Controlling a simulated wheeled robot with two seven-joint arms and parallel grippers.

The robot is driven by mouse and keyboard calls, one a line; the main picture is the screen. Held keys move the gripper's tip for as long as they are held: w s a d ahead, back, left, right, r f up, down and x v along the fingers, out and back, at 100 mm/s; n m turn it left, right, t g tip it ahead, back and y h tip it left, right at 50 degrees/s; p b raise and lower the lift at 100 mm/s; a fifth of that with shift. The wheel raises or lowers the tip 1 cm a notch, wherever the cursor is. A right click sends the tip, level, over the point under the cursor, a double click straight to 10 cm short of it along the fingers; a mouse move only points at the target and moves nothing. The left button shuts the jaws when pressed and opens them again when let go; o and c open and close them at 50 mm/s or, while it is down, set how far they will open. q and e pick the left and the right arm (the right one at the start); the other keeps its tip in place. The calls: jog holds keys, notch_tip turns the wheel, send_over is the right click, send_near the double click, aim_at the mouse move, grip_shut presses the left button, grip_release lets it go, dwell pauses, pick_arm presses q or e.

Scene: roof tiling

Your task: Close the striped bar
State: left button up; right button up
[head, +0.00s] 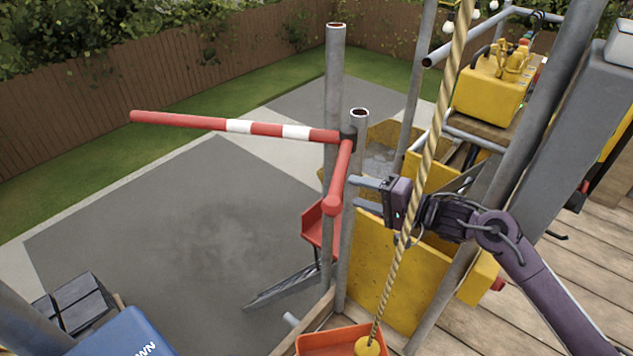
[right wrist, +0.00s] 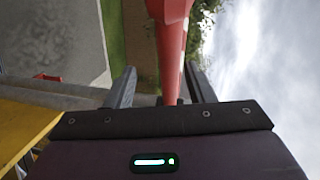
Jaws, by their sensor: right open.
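The striped bar (head: 240,127) is red and white and reaches out to the left, nearly level, from a dark joint (head: 348,136) at the grey posts. A shorter plain red arm (head: 341,172) runs from the same joint toward me and ends in a rounded tip. My right gripper (head: 354,192) is open, just right of that red arm, with its fingers pointing left at it. In the right wrist view, the red arm (right wrist: 171,45) shows between the two open fingers (right wrist: 162,88); I cannot tell whether they touch it. My left gripper is out of view.
A twisted rope (head: 410,200) hangs in front of my right wrist, down to an orange tray (head: 325,343). A yellow panel (head: 395,270) and grey scaffold posts (head: 334,90) stand close by. The paved ground (head: 170,220) below the striped bar is clear.

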aim_at(332, 183)
jog(key=x, duration=0.4)
jog(key=r+p+x, duration=0.1)
jog(key=x, duration=0.1)
jog(key=shift+s+a+r, duration=0.1)
jog(key=shift+s+a, duration=0.1)
jog(key=shift+a, duration=0.2)
jog(key=shift+w+a, duration=0.35)
jog(key=shift+a, duration=0.2)
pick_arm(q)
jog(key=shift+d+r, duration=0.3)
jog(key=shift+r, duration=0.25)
pick_arm(e)
jog(key=shift+d+f, duration=0.1)
jog(key=shift+f, duration=0.15)
grip_shut()
